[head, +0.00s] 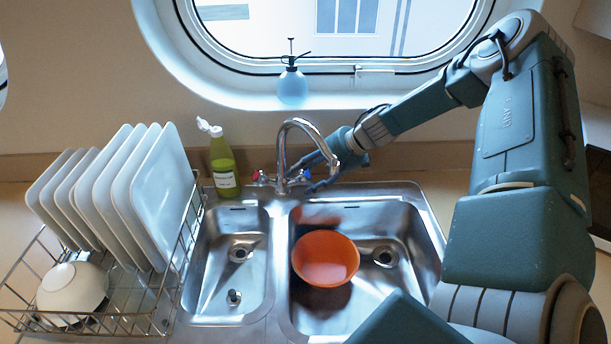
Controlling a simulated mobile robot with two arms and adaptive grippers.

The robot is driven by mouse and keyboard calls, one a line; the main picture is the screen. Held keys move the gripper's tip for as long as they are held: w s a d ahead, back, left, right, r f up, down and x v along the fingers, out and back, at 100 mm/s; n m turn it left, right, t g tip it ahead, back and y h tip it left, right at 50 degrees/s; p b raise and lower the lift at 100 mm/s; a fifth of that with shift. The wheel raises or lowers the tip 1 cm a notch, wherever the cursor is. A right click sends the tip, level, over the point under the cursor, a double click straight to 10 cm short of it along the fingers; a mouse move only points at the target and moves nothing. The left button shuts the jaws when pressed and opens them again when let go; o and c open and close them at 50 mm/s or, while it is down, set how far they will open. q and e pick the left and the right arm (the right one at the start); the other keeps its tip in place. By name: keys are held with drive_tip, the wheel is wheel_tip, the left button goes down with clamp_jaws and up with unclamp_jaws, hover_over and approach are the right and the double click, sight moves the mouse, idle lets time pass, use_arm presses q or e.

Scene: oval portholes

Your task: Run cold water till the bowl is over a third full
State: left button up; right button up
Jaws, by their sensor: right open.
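My left gripper is out of view.
A wire dish rack (95,322) with several white plates (158,200) and a white bowl (72,291) stands left. A green bottle (223,163) stands behind the left basin. A blue spray bottle (293,87) is on the porthole sill.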

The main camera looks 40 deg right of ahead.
drive_tip(key=c, duration=1.1)
drive_tip(key=shift+f+n+b, duration=0.25)
drive_tip(key=shift+n+b, duration=0.55)
drive_tip(key=shift+b, duration=0.45)
drive_tip(key=shift+s+r+n, duration=0.1)
drive_tip(key=shift+r+n, duration=0.05)
drive_tip(key=shift+n, duration=0.25)
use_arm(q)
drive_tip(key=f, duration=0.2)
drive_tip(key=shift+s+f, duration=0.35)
use_arm(e)
drive_tip(key=shift+a, duration=0.1)
drive_tip(key=o, duration=1.1)
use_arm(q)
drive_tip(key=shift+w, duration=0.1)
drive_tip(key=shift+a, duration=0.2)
use_arm(e)
drive_tip(key=shift+r, duration=0.15)
